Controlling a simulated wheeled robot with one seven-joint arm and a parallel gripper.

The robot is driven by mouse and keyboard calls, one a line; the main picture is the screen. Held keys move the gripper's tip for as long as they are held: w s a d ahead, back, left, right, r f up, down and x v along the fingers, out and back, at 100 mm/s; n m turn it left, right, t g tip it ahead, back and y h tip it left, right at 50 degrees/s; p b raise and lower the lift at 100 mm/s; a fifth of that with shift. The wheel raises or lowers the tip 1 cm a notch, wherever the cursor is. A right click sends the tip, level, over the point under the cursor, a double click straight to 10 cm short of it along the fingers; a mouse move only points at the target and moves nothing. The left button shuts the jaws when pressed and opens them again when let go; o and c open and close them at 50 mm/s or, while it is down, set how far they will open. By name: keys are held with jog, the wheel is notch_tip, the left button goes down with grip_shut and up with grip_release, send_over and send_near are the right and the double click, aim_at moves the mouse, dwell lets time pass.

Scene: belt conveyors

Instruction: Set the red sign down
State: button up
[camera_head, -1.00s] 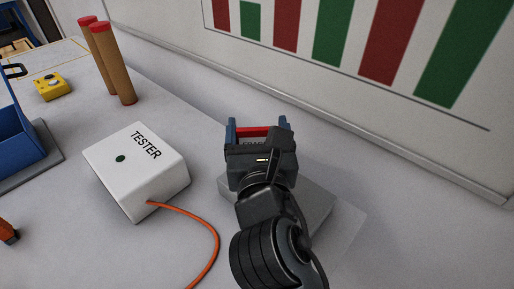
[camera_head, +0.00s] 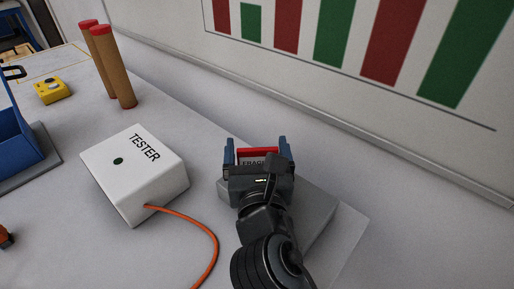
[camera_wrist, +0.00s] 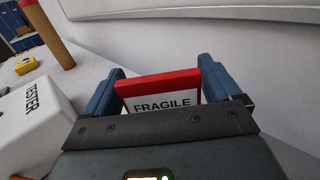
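The red sign (camera_head: 258,151) has a red frame and a white face that reads FRAGILE. It stands between the two blue fingers of my gripper (camera_head: 257,150), which meet its left and right edges. In the wrist view the sign (camera_wrist: 160,84) fills the space between the fingertips of my gripper (camera_wrist: 160,78), tilted slightly. The lower part of the sign is hidden behind the gripper body, so I cannot tell whether its bottom touches the table.
A white TESTER box (camera_head: 135,172) with an orange cable (camera_head: 205,231) is left of my gripper. A grey block (camera_head: 318,212) lies below the arm. Two brown, red-topped posts (camera_head: 112,68) and a yellow device (camera_head: 52,90) stand further back. A wall with a striped board rises behind.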

jog(key=shift+o, duration=0.7)
jog(key=shift+r, duration=0.1)
jog(key=shift+s, duration=0.15)
jog(key=s+d, duration=0.1)
jog(key=s, duration=1)
jog(key=shift+s+d+b, duration=0.25)
jog(key=shift+s+b, duration=0.05)
jog(key=shift+s, duration=0.05)
